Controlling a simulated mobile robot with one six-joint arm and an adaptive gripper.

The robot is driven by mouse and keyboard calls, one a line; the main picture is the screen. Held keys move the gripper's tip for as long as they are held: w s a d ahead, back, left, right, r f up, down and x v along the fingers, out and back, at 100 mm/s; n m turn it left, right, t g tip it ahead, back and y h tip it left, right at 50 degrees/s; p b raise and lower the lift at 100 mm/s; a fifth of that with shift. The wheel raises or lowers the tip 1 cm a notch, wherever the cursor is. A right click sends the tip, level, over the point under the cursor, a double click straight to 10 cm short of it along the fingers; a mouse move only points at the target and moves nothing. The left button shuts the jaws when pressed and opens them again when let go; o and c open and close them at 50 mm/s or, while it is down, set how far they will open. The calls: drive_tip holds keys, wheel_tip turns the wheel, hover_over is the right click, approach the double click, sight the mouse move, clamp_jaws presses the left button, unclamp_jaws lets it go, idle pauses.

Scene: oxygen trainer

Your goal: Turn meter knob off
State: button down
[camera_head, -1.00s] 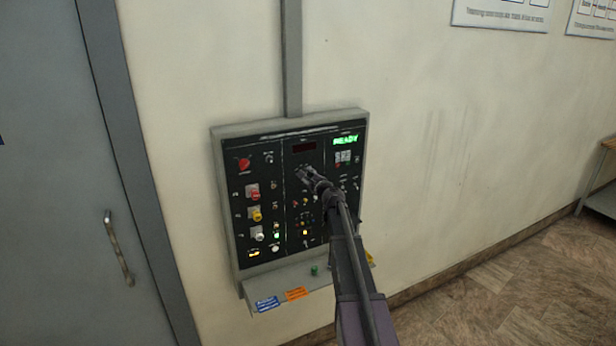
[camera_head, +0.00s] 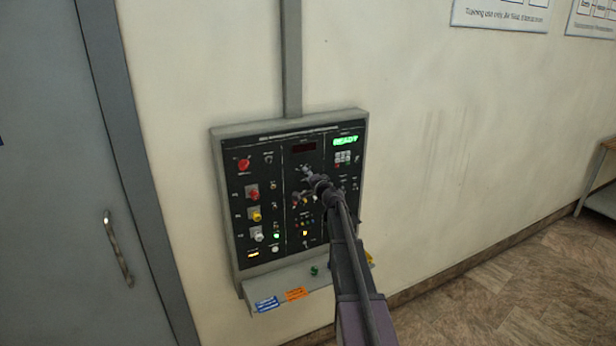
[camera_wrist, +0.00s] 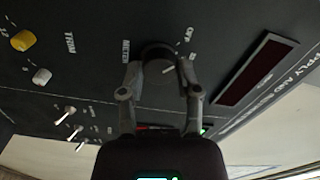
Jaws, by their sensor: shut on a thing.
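The meter knob (camera_wrist: 158,52) is a dark round knob on the black control panel (camera_head: 262,215), beside the printed words METER and OFF in the wrist view. A short light pointer mark shows at its edge. My gripper (camera_wrist: 160,68) has its two fingers on either side of the knob and is shut on it. In the head view my gripper (camera_head: 306,172) is at the upper middle of the panel, below the dark red display (camera_wrist: 257,68). My gripper and arm hide the knob in that view.
A yellow knob (camera_wrist: 23,40), a white knob (camera_wrist: 41,75) and several toggle switches (camera_wrist: 70,110) are near the meter knob. A green READY sign (camera_head: 346,140) is lit. A shelf (camera_head: 290,283) juts out below. A grey door (camera_head: 50,180) is at the left.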

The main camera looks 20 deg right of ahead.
drive_tip(key=shift+w+n, duration=0.1)
drive_tip(key=shift+n, duration=1.2)
drive_tip(key=shift+c, duration=1.5)
unclamp_jaws()
drive_tip(key=s, duration=1.2)
drive_tip(key=shift+d, duration=0.2)
